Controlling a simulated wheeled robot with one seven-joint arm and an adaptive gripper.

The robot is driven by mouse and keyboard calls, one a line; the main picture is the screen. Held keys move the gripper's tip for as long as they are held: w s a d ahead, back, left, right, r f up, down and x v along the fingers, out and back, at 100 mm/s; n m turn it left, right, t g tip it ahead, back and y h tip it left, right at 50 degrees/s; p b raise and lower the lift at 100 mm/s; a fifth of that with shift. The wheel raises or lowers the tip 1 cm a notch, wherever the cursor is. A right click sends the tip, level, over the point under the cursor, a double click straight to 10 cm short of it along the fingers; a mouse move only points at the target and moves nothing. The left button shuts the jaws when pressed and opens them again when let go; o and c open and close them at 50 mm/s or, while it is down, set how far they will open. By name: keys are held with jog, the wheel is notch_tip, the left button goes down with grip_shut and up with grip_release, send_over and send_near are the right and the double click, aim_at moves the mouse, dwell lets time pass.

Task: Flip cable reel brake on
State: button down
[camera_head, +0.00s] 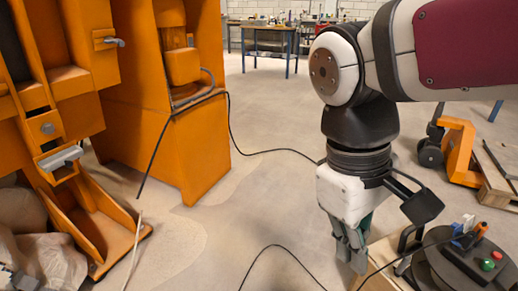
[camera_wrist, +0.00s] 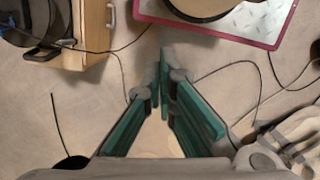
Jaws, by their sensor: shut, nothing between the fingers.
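My gripper (camera_head: 354,262) points down at the lower right of centre in the head view, with its fingers shut and nothing between them. In the wrist view my gripper (camera_wrist: 165,62) shows its teal finger pads coming together above the floor. A dark round unit that looks like the cable reel (camera_head: 430,272) sits at the lower right of the head view, to the right of my gripper and apart from it. A control box with red and green buttons (camera_head: 487,264), a blue part and an orange part is on top of it. I cannot tell which part is the brake or how it is set.
Orange machine frames (camera_head: 200,140) stand at the left. Black cables cross the floor. An orange pallet truck (camera_head: 460,150) is at the right. In the wrist view a wooden cabinet (camera_wrist: 92,35) and a red-edged metal plate (camera_wrist: 262,28) lie at the top. The middle floor is mostly clear.

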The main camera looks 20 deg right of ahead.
aim_at(403, 265)
jog(key=w+d+f+n+g+h+p, duration=0.25)
jog(key=w+d+f+n, duration=0.3)
jog(key=w, duration=0.35)
jog(key=w+d+f+n+g+h+p, duration=0.1)
jog(key=w+d+f+n+g+h, duration=0.3)
jog(key=w+d+n, duration=0.4)
jog(key=d+f+n+h+p, duration=0.1)
jog(key=f+n, duration=0.3)
jog(key=f, duration=0.5)
jog(key=d+f+n+h+p, duration=0.1)
jog(key=d+f+n+h, duration=0.3)
jog(key=f, duration=0.5)
jog(key=d+f+n+h+p, duration=0.1)
jog(key=d+f+n+h, duration=0.1)
jog(key=f+n, duration=0.4)
notch_tip(403, 265, down, 3)
jog(key=shift+s+d+r+p, duration=0.1)
jog(key=shift+s+d+p, duration=0.1)
jog(key=shift+d+p, duration=0.15)
jog(key=shift+d+g+h, duration=0.1)
jog(key=shift+g+h, duration=0.15)
jog(key=b+x, duration=0.3)
jog(key=x, duration=1.1)
